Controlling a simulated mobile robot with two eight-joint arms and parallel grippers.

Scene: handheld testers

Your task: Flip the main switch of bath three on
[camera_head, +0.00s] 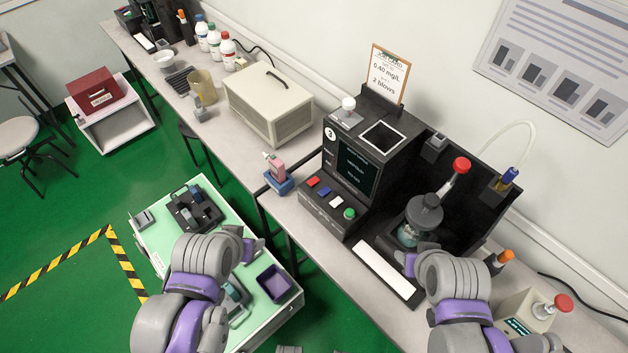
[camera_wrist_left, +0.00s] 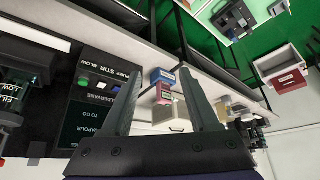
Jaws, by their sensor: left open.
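The black bath unit marked 3 (camera_head: 345,165) stands on the bench, with a dark screen and a sloped front panel. The panel carries a red button (camera_head: 313,181), a blue button (camera_head: 325,191), a white button (camera_head: 336,202) and a green round button (camera_head: 349,213). I cannot tell which control is the main switch. My left gripper (camera_head: 252,243) is open and empty, to the left of the panel and apart from it. In the left wrist view its two fingers (camera_wrist_left: 160,75) are spread, with the panel to their left. My right gripper (camera_head: 408,260) is beside the lidded jar (camera_head: 422,220); its jaws are unclear.
A pink tester (camera_head: 273,166) sits in a blue cradle (camera_head: 279,183) left of the unit. A beige box (camera_head: 268,105) stands behind it. A white strip (camera_head: 385,270) lies before the jar. A pale cart (camera_head: 150,235) with a purple tray (camera_head: 274,284) is below left.

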